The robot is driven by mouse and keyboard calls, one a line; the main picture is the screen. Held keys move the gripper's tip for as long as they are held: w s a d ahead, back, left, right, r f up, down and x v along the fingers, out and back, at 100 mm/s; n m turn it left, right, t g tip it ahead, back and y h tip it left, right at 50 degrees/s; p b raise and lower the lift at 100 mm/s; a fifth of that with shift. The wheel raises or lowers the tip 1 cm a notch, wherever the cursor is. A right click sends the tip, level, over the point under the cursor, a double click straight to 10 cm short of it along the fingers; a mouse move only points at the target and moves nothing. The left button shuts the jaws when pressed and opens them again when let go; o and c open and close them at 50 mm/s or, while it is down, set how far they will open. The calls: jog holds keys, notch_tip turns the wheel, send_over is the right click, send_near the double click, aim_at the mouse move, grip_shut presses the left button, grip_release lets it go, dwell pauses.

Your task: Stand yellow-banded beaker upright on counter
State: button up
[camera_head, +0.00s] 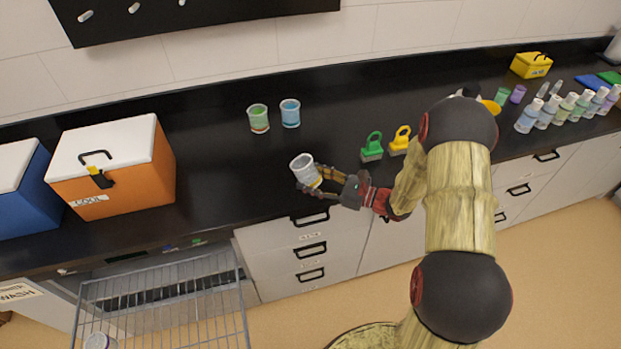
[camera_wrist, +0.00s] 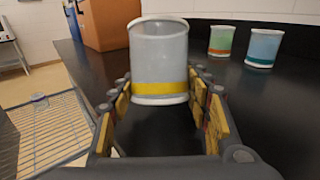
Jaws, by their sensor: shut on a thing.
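The yellow-banded beaker (camera_head: 305,171) is a whitish cup with a yellow band near its base. My gripper (camera_head: 318,180) is shut on it near the front edge of the black counter (camera_head: 235,185). In the head view the beaker looks slightly tilted; in the wrist view the beaker (camera_wrist: 159,60) looks roughly upright between the fingers (camera_wrist: 160,100), its band low down. I cannot tell whether its base touches the counter.
A green cup (camera_head: 258,118) and a blue cup (camera_head: 290,113) stand behind the beaker. An orange cooler (camera_head: 140,175) is to the left. Green (camera_head: 372,147) and yellow (camera_head: 400,140) tagged items stand to the right. A wire rack (camera_head: 165,290) is below the counter. Counter around the beaker is clear.

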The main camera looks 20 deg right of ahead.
jog(key=shift+s+f, duration=0.1)
jog(key=shift+f, duration=0.2)
jog(key=o, duration=1.1)
jog(key=shift+s+a+f, duration=0.1)
jog(key=shift+f, duration=0.1)
jog(key=shift+o, duration=0.3)
jog(key=shift+s+f, duration=0.1)
jog(key=r+v, duration=0.1)
jog(key=v, duration=1.1)
jog(key=shift+w, duration=0.25)
jog(key=shift+r, duration=0.1)
